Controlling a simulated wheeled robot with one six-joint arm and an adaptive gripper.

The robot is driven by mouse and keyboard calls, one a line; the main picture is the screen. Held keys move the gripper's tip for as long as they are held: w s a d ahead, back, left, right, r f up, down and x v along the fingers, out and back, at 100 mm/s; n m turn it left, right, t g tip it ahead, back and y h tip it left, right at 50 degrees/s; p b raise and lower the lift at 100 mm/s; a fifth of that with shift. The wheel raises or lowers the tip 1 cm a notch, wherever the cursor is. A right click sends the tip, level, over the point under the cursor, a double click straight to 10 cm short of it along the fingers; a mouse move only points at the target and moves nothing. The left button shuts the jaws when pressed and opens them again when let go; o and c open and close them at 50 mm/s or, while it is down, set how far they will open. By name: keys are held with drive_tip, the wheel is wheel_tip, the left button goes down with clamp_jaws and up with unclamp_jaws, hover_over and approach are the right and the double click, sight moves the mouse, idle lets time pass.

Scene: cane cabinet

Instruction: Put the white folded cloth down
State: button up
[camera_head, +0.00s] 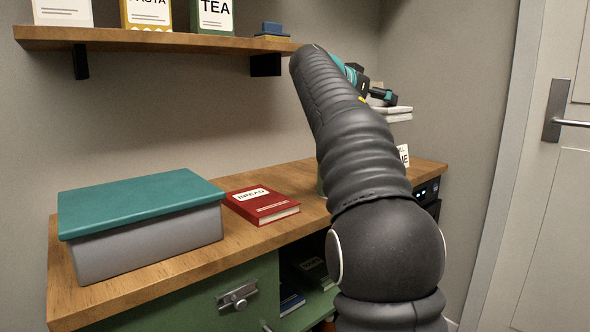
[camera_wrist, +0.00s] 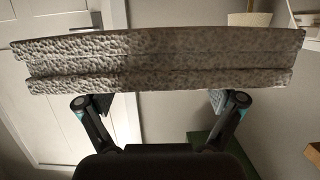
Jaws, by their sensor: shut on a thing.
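The white folded cloth (camera_head: 398,115) shows in part in the head view, beyond my arm and above the right end of the cabinet top (camera_head: 290,188). In the wrist view the cloth (camera_wrist: 155,60) is a wide stack of speckled, pale grey layers across the upper picture. My gripper (camera_wrist: 160,104) has its two fingers wide apart, both reaching the cloth, which it holds up in the air. In the head view my gripper (camera_head: 376,92) is partly hidden by my arm. The cloth's left part is hidden there too.
A grey box with a teal lid (camera_head: 140,200) and a red book (camera_head: 262,205) stand on the cabinet top. A white label (camera_head: 404,155) shows at its right. A wall shelf (camera_head: 150,43) with packages is above. A door (camera_head: 550,220) is on the right.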

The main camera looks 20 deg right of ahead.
drive_tip(key=shift+r, duration=0.1)
drive_tip(key=w+a+f, duration=0.1)
drive_tip(key=a+f, duration=0.1)
drive_tip(key=a, duration=0.1)
drive_tip(key=w+a+f, duration=0.2)
drive_tip(key=a, duration=0.1)
drive_tip(key=w+a+f, duration=0.2)
drive_tip(key=a+f, duration=0.1)
drive_tip(key=a, duration=0.1)
drive_tip(key=shift+w+a+b, duration=0.1)
drive_tip(key=shift+w+b, duration=0.15)
drive_tip(key=shift+b, duration=0.15)
drive_tip(key=shift+f+b, duration=0.5)
drive_tip(key=shift+f, duration=1.35)
drive_tip(key=shift+f, duration=0.15)
drive_tip(key=o, duration=0.8)
drive_tip(key=shift+o, duration=0.7)
drive_tip(key=shift+a, duration=0.15)
drive_tip(key=v, duration=1.3)
drive_tip(key=shift+a, duration=0.25)
